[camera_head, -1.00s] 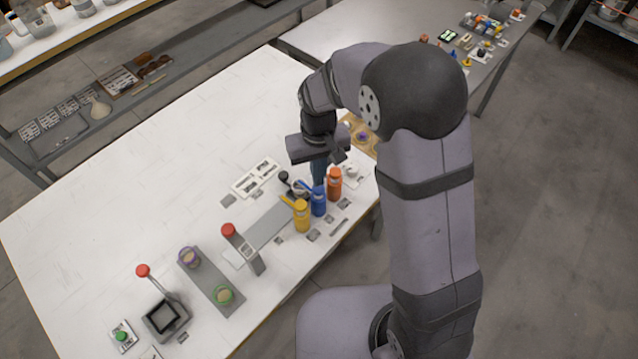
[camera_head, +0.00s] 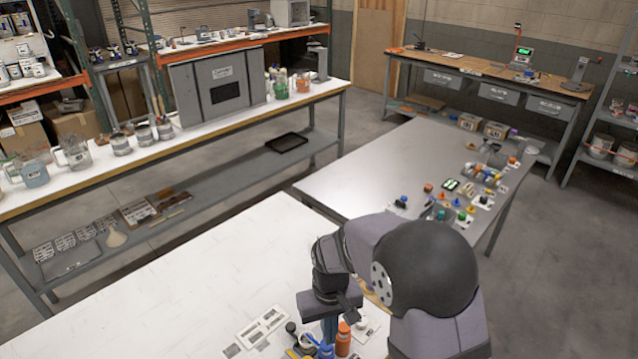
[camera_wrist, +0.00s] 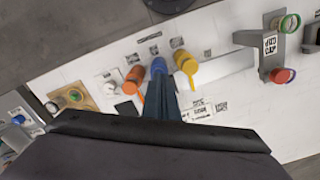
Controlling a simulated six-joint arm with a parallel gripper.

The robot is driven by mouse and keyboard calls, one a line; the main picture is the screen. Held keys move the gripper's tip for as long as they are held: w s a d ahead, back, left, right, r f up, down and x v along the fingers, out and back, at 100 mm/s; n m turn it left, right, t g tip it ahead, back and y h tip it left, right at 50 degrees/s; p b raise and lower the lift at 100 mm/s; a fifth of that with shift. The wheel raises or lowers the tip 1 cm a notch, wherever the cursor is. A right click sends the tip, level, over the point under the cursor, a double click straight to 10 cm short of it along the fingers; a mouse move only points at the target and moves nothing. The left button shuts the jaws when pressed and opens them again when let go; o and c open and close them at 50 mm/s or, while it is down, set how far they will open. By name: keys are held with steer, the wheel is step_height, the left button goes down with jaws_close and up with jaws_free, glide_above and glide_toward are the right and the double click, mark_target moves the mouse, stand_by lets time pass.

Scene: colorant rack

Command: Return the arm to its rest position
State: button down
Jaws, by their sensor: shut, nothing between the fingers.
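My gripper (camera_head: 329,328) hangs pointing down over the white table (camera_head: 190,290), with its narrow dark blue fingers together and empty. The fingers also show in the wrist view (camera_wrist: 163,98), where they point toward the blue bottle (camera_wrist: 159,67). I cannot tell how far above the table they are. An orange bottle (camera_wrist: 134,78) and a yellow bottle (camera_wrist: 185,64) stand on either side of the blue one. In the head view the orange bottle (camera_head: 343,338) is just right of the fingers, and the lower picture edge cuts off much of the bottle area.
In the wrist view, a grey stand (camera_wrist: 272,50) with a red knob is at the right and a tan board (camera_wrist: 72,98) at the left. A grey table (camera_head: 400,165) with several small parts stands behind. The white table's left part is clear.

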steer(key=s+d+r+m+g, duration=0.1)
steer(key=s+d, duration=0.3)
steer(key=s, duration=0.4)
steer(key=s+d+r+m, duration=0.1)
steer(key=s+d, duration=0.4)
steer(key=s, duration=0.4)
steer(key=shift+m+t, duration=0.7)
steer(key=shift+w+d+r, duration=0.6)
steer(key=shift+d+r, duration=0.15)
steer(key=shift+r, duration=0.05)
steer(key=shift+w+d+r, duration=0.55)
steer(key=shift+d+r, duration=0.2)
